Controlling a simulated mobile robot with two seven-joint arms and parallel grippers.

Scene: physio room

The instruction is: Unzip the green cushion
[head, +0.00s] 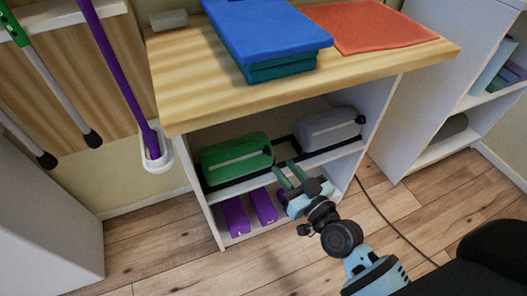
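The green cushion (235,160) lies on the upper shelf of the wooden-topped unit, on the left side. A pale zip line (236,158) runs along its face, and a small dark piece (267,150) sits at its right end. Whether the zip is closed is too small to tell. My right gripper (286,172) is in front of the shelf, just right of and below the cushion's right end. Its two greenish fingers are apart with nothing seen between them. I cannot tell that it touches the cushion. My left gripper is not in view.
A grey cushion (328,127) lies on the same shelf (228,184), to the right. Purple blocks (236,216) stand below. Blue (265,35) and orange (365,27) mats lie on the wooden top (190,85), which overhangs the shelf. The wooden floor (165,255) in front is mostly clear; a thin cable (385,222) crosses it.

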